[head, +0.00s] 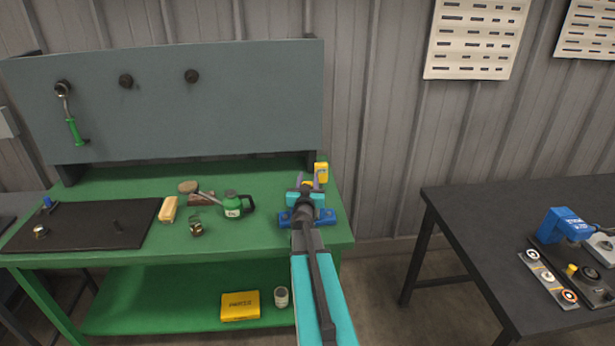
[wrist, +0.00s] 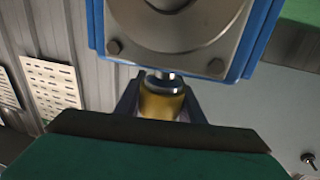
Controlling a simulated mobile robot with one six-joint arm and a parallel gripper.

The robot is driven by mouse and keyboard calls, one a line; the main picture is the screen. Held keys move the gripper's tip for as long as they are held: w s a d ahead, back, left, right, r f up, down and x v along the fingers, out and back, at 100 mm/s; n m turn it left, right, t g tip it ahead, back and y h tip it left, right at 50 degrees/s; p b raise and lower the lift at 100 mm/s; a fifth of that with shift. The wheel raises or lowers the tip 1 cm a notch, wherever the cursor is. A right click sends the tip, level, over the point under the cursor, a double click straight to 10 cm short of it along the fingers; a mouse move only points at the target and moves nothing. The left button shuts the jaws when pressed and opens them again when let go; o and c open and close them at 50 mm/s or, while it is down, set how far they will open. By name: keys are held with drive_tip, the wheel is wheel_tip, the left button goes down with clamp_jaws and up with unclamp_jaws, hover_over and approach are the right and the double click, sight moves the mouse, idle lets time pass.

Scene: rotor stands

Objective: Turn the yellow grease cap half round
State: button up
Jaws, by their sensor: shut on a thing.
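The yellow grease cap (wrist: 162,103) sits at the end of a short metal fitting on the blue bearing housing (wrist: 246,50). My gripper (wrist: 160,110) is shut on the cap, one dark finger on each side. The cap's lower part is hidden behind my gripper body. A round steel face with bolts shows on the housing in the wrist view. In the head view my gripper (head: 308,184) is at the right end of the green bench, over the blue housing (head: 326,218). My teal arm hides much of the housing there.
A yellow container (head: 321,172) stands close behind my gripper. A dark table (head: 455,235) stands apart at the right.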

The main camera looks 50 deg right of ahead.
drive_tip(key=shift+a+g+p, duration=0.25)
drive_tip(key=shift+g+p, duration=0.05)
drive_tip(key=shift+p, duration=0.05)
drive_tip(key=shift+s+f+m+g+h, duration=0.15)
drive_tip(key=shift+m+g+h, duration=0.25)
drive_tip(key=shift+m+g, duration=0.15)
drive_tip(key=shift+c, duration=0.2)
drive_tip(key=shift+o, duration=0.2)
drive_tip(key=shift+s+d+m+g+h+p, duration=0.15)
drive_tip(key=shift+m+g+h+p, duration=0.25)
drive_tip(key=shift+m+g, duration=0.25)
drive_tip(key=shift+s+d+m+g+h+p, duration=0.15)
drive_tip(key=shift+m+g+h+p, duration=0.2)
drive_tip(key=shift+g, duration=0.35)
